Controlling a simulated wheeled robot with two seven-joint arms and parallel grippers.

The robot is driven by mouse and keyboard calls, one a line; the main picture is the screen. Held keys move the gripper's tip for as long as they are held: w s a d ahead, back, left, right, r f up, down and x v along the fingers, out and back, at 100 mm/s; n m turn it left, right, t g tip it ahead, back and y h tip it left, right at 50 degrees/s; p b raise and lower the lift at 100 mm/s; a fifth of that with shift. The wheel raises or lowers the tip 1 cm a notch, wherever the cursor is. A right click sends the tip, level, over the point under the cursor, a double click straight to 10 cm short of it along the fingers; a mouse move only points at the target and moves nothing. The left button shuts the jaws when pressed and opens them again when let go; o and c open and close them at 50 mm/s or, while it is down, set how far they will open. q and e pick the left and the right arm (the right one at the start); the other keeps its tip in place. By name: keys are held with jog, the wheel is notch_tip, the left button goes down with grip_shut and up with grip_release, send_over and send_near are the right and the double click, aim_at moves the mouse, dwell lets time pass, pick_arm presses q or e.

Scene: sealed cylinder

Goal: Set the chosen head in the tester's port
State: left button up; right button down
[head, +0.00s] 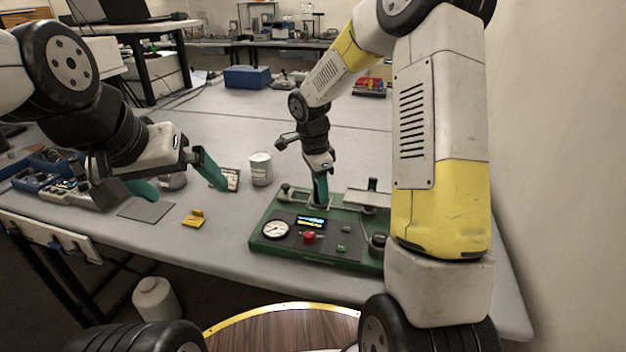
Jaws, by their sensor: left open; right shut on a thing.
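The tester is a green box (262,244) near the table's front edge, with a round white gauge (276,228), a small lit display (312,221) and a red knob (309,238). My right gripper (321,192) points down at the tester's back left part, behind the display. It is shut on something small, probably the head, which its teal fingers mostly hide. I cannot tell whether that thing touches the port, which is also hidden.
A light grey can (260,169) stands behind the tester's left end. A yellow piece (194,218) and a grey flat pad (146,210) lie at the front left. Blue bins (35,180) with parts stand far left. A blue box (247,77) sits at the back; mid-table is clear.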

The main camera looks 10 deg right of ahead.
jog(key=c, duration=1.1)
grip_release()
jog(key=shift+f, duration=0.1)
jog(key=r, duration=0.3)
jog(key=a+r, duration=0.1)
jog(key=r, duration=0.7)
jog(key=shift+s+a, duration=0.1)
jog(key=shift+a, duration=0.1)
jog(key=shift+s+r, duration=0.2)
jog(key=shift+r, duration=0.55)
jog(key=s+d+r+n+t+y, duration=0.1)
jog(key=s+d+r+n+t, duration=0.1)
jog(key=s+n, duration=0.6)
jog(key=s+d+r+n+t+y, duration=0.2)
jog(key=s+r+n+t, duration=0.2)
jog(key=s+n, duration=0.4)
jog(key=s+r, duration=0.1)
jog(key=s, duration=0.5)
jog(key=shift+s+r+y, duration=0.3)
jog(key=shift+r, duration=0.05)
